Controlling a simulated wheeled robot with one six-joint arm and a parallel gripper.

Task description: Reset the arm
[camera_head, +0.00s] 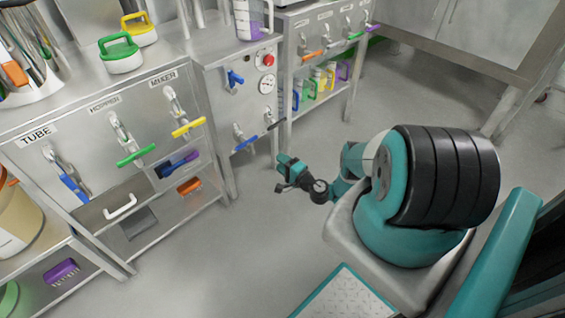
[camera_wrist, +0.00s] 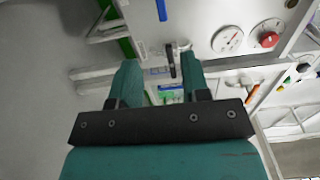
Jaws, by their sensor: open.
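My arm, teal with black ribbed sections, reaches out over the floor from the right side of the head view. My gripper (camera_head: 284,172) is at its end, near the middle of that view, in front of the steel benches and apart from them. In the wrist view my gripper (camera_wrist: 162,82) shows two teal fingers spread apart on a black bar. Nothing is held between them. A valve with a dark handle (camera_wrist: 172,62) appears beyond the gap between the fingers.
Steel benches carry coloured valve handles, including a blue one (camera_head: 74,188) and a green one (camera_head: 136,156). A gauge (camera_head: 267,86) and red button (camera_head: 268,59) sit on a panel. A steel table (camera_head: 440,50) stands at the back right. The grey floor (camera_head: 240,245) is clear.

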